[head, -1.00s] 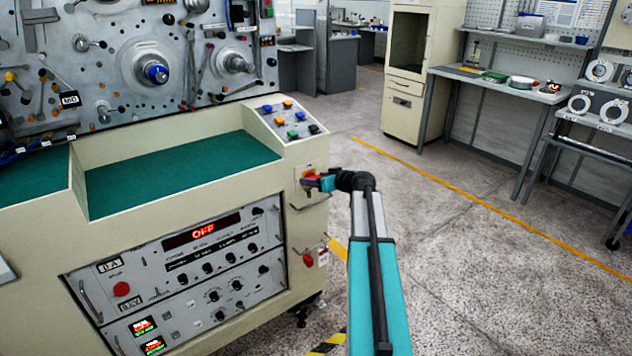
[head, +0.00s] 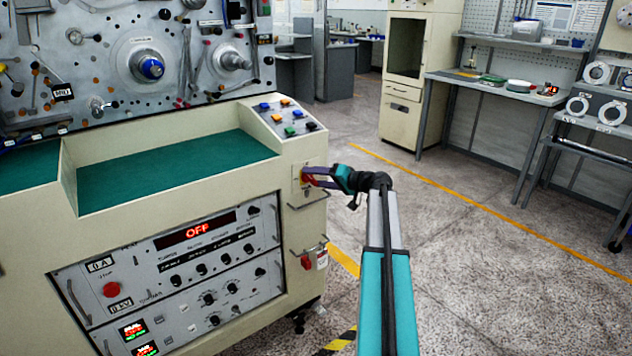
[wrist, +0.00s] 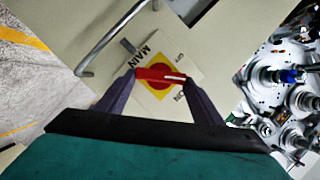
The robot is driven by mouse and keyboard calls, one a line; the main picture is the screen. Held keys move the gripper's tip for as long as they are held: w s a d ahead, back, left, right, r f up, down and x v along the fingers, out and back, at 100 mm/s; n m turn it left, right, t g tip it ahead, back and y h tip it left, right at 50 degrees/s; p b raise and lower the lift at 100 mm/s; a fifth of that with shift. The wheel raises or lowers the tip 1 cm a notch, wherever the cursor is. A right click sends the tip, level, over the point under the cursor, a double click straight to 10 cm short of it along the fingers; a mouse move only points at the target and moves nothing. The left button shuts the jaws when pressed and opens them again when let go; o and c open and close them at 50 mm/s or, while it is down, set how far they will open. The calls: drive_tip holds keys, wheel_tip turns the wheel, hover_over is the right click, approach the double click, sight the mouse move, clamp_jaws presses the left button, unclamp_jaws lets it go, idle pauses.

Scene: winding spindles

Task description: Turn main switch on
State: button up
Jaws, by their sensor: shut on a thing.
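The main switch is a red handle (wrist: 160,76) on a yellow square plate (wrist: 158,92), mounted on a pale panel marked "MAIN" and "ON". In the head view the switch (head: 307,177) sits on the right end face of the cream machine, below the button panel. My gripper (wrist: 160,78) has one finger at each end of the red handle and is shut on it. In the head view my gripper (head: 318,177) reaches the switch from the right. The machine's display (head: 196,231) reads "OFF" in red.
A metal bar handle (wrist: 112,38) sticks out beside the switch. Below the switch hangs a red padlock-like part (head: 306,262) with a tag. A button panel (head: 289,119) tops the corner. The floor to the right is clear up to the workbenches.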

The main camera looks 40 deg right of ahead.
drive_tip(key=m, duration=0.1)
drive_tip(key=m+y, duration=0.1)
drive_tip(key=m, duration=0.1)
drive_tip(key=shift+d+f+t+b, duration=0.15)
drive_tip(key=shift+f+t+b, duration=0.15)
drive_tip(key=shift+t+b, duration=0.1)
drive_tip(key=shift+f+m+t+y, duration=0.2)
drive_tip(key=shift+m+t+y, duration=0.4)
drive_tip(key=shift+m, duration=1)
drive_tip(key=o, duration=1)
drive_tip(key=shift+o, duration=0.2)
drive_tip(key=v, duration=1.3)
drive_tip(key=shift+s, duration=0.4)
